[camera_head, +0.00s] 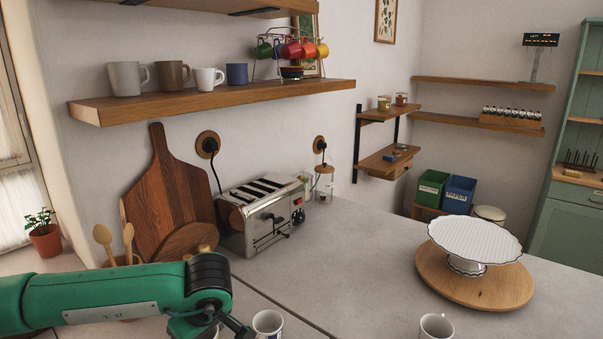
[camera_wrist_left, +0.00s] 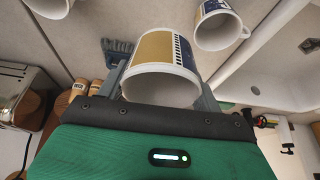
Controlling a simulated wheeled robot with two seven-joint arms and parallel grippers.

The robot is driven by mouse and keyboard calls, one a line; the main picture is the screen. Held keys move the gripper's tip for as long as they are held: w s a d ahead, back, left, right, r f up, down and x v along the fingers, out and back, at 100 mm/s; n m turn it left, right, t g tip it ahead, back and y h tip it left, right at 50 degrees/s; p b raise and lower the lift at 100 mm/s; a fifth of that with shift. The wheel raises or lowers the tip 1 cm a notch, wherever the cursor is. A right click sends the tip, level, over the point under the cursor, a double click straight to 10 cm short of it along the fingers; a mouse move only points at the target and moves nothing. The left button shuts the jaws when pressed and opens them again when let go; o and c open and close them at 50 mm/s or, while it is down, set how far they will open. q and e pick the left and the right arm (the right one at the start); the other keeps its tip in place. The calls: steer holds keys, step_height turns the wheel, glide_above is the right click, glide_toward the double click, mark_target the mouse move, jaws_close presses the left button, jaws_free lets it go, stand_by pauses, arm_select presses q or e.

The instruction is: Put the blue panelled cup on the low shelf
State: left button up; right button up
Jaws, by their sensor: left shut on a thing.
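The blue panelled cup (camera_wrist_left: 162,80), white with blue and gold panels, sits between the fingers of my left gripper (camera_wrist_left: 162,88) in the left wrist view, and the gripper is shut on it. In the head view a white cup rim with blue marks (camera_head: 267,322) shows beside my left gripper (camera_head: 244,332) at the bottom edge; it seems to be the same cup. The low shelf (camera_head: 215,101) is the wooden wall shelf above the toaster. My right gripper is not in view.
Grey, brown, white and blue mugs and a rack of coloured cups occupy the low shelf; its right end looks free. A higher shelf (camera_head: 190,9) hangs above. The toaster (camera_head: 262,215), cutting board (camera_head: 168,190) and cake stand (camera_head: 474,240) stand on the counter. Another cup (camera_head: 436,326) is at right.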

arm_select(q)
steer(key=m, duration=0.1)
steer(key=s+f+m+h, duration=0.1)
steer(key=m, duration=0.1)
steer(key=s+a+m+t, duration=0.1)
steer(key=m, duration=0.1)
steer(key=shift+f+h, duration=0.15)
steer(key=shift+h, duration=0.25)
steer(key=m, duration=0.1)
steer(key=s+m+h, duration=0.1)
steer(key=m, duration=0.1)
steer(key=shift+f, duration=0.15)
steer(key=shift+s+f+m+t+h, duration=0.1)
steer(key=shift+s+m+t+h, duration=0.35)
steer(key=shift+m, duration=0.95)
steer(key=shift+s, duration=0.1)
